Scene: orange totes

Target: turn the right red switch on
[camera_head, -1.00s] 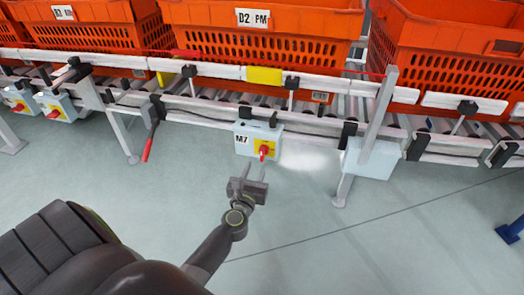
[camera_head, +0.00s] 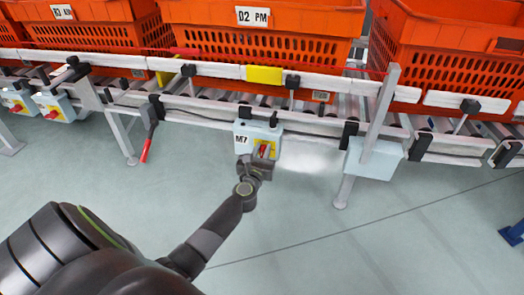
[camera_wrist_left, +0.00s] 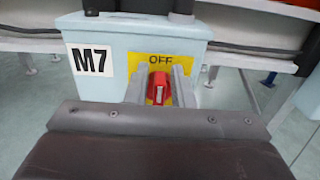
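The red switch (camera_wrist_left: 158,88) is a rotary knob on a yellow plate marked OFF, on the front of a pale blue box (camera_head: 243,142) labelled M7. In the head view the knob is largely hidden by my gripper. My left gripper (camera_head: 262,152) is at the box front. In the left wrist view its two grey fingers (camera_wrist_left: 160,90) stand on either side of the knob, open around it. The knob's grip ridge points upright toward OFF. I cannot tell whether the fingers touch the knob. My right gripper is not in view.
Two similar boxes with red knobs, one (camera_head: 54,108) nearer and one (camera_head: 14,102) farther left, hang on the conveyor. Orange totes (camera_head: 262,50) sit above. A red-handled lever (camera_head: 146,148) hangs left of M7. A plain pale box (camera_head: 372,158) is at right. The floor in front is clear.

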